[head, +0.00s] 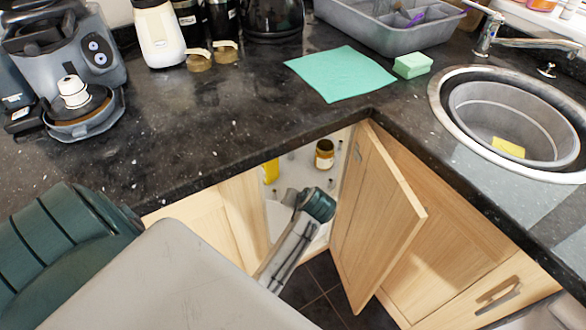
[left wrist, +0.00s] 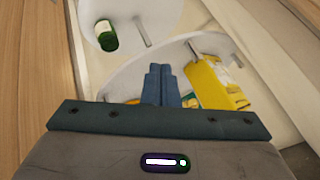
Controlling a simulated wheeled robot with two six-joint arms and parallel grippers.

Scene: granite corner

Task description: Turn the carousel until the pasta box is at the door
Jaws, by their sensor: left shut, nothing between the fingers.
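The carousel stands inside the open corner cabinet; its white shelf (head: 300,165) shows in the head view. In the left wrist view a pale rounded shelf edge (left wrist: 125,78) runs behind my gripper. A yellow box (left wrist: 218,82) lies to the right of my fingers, apparently the pasta box, though its label cannot be read. A yellow item (head: 271,170) also shows at the cabinet's left side. My left gripper (left wrist: 162,70) is shut and empty, beside the yellow box with a gap. In the head view its fingers are hidden behind my arm. My right gripper is not in view.
A jar (head: 324,154) stands on the shelf, and a green jar (left wrist: 106,36) stands on a pale surface. The wooden door (head: 380,215) is open at the right of the opening. The dark worktop (head: 230,120) overhangs the cabinet.

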